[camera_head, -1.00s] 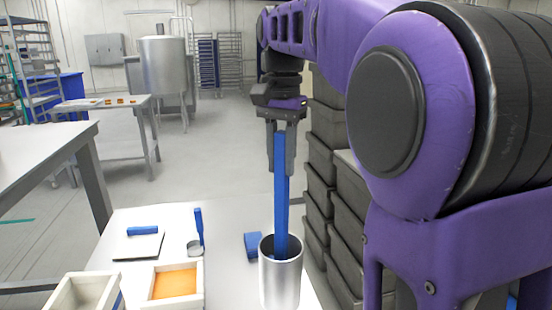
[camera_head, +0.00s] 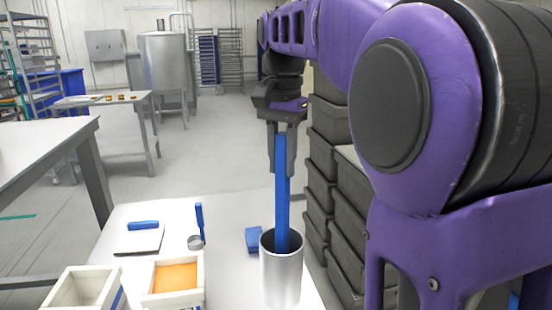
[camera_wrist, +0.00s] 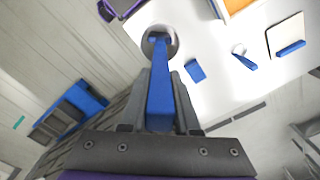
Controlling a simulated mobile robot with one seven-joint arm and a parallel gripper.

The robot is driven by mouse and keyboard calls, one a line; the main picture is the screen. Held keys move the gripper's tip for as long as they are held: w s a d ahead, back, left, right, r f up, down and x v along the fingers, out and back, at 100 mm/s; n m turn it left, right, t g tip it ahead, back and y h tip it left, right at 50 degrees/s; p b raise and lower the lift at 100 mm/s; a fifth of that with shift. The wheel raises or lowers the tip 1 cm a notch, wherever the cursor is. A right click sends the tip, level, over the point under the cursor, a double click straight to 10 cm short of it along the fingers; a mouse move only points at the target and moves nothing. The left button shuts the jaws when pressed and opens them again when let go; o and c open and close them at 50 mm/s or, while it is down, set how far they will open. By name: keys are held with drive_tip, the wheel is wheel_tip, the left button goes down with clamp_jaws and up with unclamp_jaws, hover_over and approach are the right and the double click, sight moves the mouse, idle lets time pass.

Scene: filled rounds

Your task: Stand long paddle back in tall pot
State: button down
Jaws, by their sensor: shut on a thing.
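The long blue paddle (camera_head: 282,195) stands nearly upright, its lower end inside the tall metal pot (camera_head: 280,278). My gripper (camera_head: 281,150) is shut on the paddle's upper part, well above the pot's rim. In the wrist view the paddle (camera_wrist: 160,90) runs from between my fingers (camera_wrist: 160,115) to the pot's round mouth (camera_wrist: 159,33). The pot's wall hides the paddle's lower end, so I cannot tell whether it touches the bottom.
The white table (camera_head: 235,285) also holds a blue block (camera_head: 254,239), a small metal scoop with blue handle (camera_head: 199,226), a blue-handled scraper (camera_head: 143,225), an empty white box (camera_head: 84,287) and an orange-filled box (camera_head: 176,277). Stacked dark crates (camera_head: 325,160) stand close at the right.

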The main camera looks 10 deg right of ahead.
drive_tip(key=shift+f, duration=0.3)
drive_tip(key=c, duration=0.6)
unclamp_jaws()
drive_tip(key=shift+o, duration=0.2)
wheel_tip(320, 180, up, 17)
drive_tip(key=p, duration=0.6)
drive_tip(key=shift+r+p, duration=0.2)
drive_tip(key=shift+p, duration=0.1)
